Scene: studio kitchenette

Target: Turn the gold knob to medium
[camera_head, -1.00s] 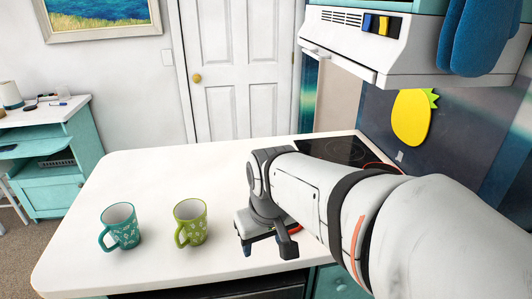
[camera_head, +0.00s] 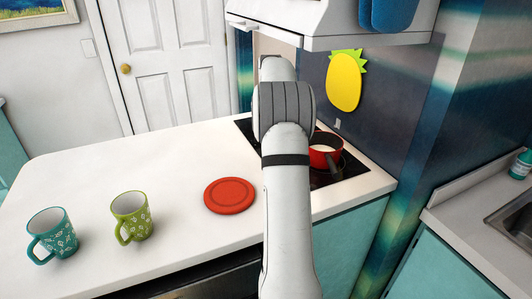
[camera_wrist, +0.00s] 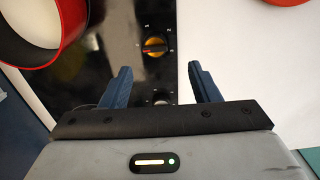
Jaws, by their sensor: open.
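The gold knob (camera_wrist: 154,45) is on the black cooktop (camera_wrist: 125,60) in the wrist view, with small white marks around it and a reddish pointer bar lying roughly sideways. My gripper (camera_wrist: 159,72) is open and empty. Its two blue fingers point toward the knob, one to each side, with the knob between and a little beyond the fingertips, apart from them. A second, paler knob (camera_wrist: 160,98) shows partly near the gripper's palm. In the head view my arm covers the knobs and my gripper, while part of the cooktop (camera_head: 335,172) shows.
A red pot (camera_head: 325,150) with pale contents stands on the cooktop, close left of my gripper in the wrist view (camera_wrist: 60,45). A red round plate (camera_head: 230,195) lies on the white counter. Green (camera_head: 131,217) and teal (camera_head: 52,235) mugs stand left. A hood (camera_head: 330,25) hangs above.

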